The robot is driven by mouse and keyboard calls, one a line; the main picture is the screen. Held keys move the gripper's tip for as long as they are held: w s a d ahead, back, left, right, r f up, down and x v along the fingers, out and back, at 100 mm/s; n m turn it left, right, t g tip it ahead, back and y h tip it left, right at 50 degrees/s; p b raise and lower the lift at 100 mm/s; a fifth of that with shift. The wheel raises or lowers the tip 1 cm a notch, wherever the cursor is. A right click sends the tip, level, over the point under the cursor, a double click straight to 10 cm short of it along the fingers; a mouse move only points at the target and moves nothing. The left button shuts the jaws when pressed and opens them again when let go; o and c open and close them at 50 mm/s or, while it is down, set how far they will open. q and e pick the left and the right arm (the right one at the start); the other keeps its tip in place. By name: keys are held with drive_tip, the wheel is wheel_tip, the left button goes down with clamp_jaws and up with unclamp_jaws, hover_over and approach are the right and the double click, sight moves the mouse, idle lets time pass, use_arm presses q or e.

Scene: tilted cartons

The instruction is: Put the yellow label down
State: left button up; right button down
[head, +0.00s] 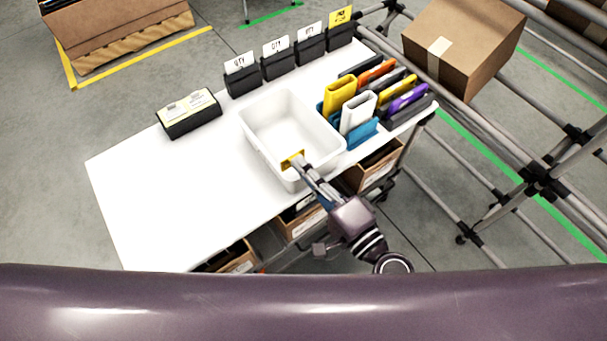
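A small yellow label (289,159) shows at the tip of my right gripper (299,163). The gripper appears shut on it, and its fingers hide part of the label. Both are over the near part of the white bin (262,110), close to its near wall. The bin looks empty otherwise. I cannot tell whether the label touches the bin. My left gripper is not in view.
Several black holders (275,67) with cards line the back of the white table (135,190); the rightmost card is yellow (341,15). Colored upright items (358,112) stand right of the bin. A black block (190,120) sits left. The table's front left is clear.

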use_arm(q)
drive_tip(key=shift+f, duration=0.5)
use_arm(e)
drive_tip(key=shift+f, duration=0.55)
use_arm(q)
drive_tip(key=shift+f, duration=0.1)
use_arm(e)
drive_tip(key=shift+f, duration=0.1)
drive_tip(key=shift+f+b, duration=0.5)
drive_tip(key=shift+b, duration=0.05)
drive_tip(key=c, duration=2.2)
unclamp_jaws()
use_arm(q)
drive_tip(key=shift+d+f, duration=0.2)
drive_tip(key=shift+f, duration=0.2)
use_arm(e)
drive_tip(key=shift+o, duration=0.2)
